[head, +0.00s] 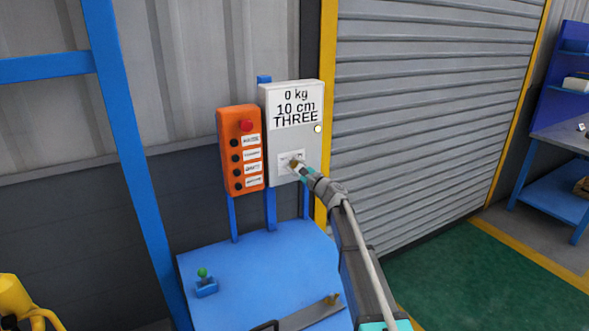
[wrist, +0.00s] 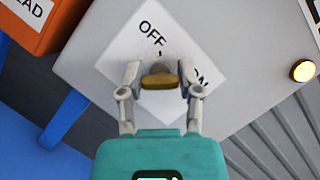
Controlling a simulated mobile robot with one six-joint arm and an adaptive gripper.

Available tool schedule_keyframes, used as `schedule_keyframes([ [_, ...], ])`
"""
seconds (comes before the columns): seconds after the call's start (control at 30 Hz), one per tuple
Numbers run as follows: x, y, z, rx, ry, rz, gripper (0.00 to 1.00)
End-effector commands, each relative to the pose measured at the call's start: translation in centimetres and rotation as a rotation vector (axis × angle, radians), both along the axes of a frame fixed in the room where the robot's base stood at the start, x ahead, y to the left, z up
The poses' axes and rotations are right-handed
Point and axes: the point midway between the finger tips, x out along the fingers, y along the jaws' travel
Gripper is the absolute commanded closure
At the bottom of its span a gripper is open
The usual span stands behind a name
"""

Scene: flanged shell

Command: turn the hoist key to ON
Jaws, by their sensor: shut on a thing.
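The hoist key (wrist: 160,82) is a brass-coloured bar on the light grey control box (head: 278,142). A white label (wrist: 128,52) behind it reads OFF at the upper left and ON at the right, with ON partly hidden by a finger. My gripper (head: 297,166) reaches the key from the lower right in the head view. In the wrist view its two fingers close on the key from both sides. The key's bar lies level across the wrist picture, while the label is tilted. I cannot tell which mark the key points to.
The box's display (head: 296,106) reads 0 kg, 10 cm, THREE. A lit lamp (head: 318,128) is at its right edge. An orange button box (head: 240,150) stands close on the left. A blue table (head: 240,262) below carries a green-knobbed lever (head: 204,280). A shutter is at right.

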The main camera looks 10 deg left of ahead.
Motion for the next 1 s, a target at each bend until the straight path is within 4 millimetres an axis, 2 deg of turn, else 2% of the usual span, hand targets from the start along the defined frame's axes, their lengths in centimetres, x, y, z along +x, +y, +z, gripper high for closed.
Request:
schedule_keyframes([
  [0.53,-0.13,0.00,-0.07,0.030,0.021,0.001,1.00],
  [0.57,-0.13,0.00,-0.07,0.030,0.021,0.001,0.53],
  [0.7,-0.11,-0.03,-0.06,0.030,0.021,0.000,0.27],
  [0.73,-0.09,-0.03,-0.05,0.030,0.021,0.000,0.21],
  [0.77,-0.09,-0.03,-0.05,0.030,0.021,0.000,0.20],
  [1.0,-0.03,-0.06,-0.03,0.031,0.021,-0.001,0.20],
])
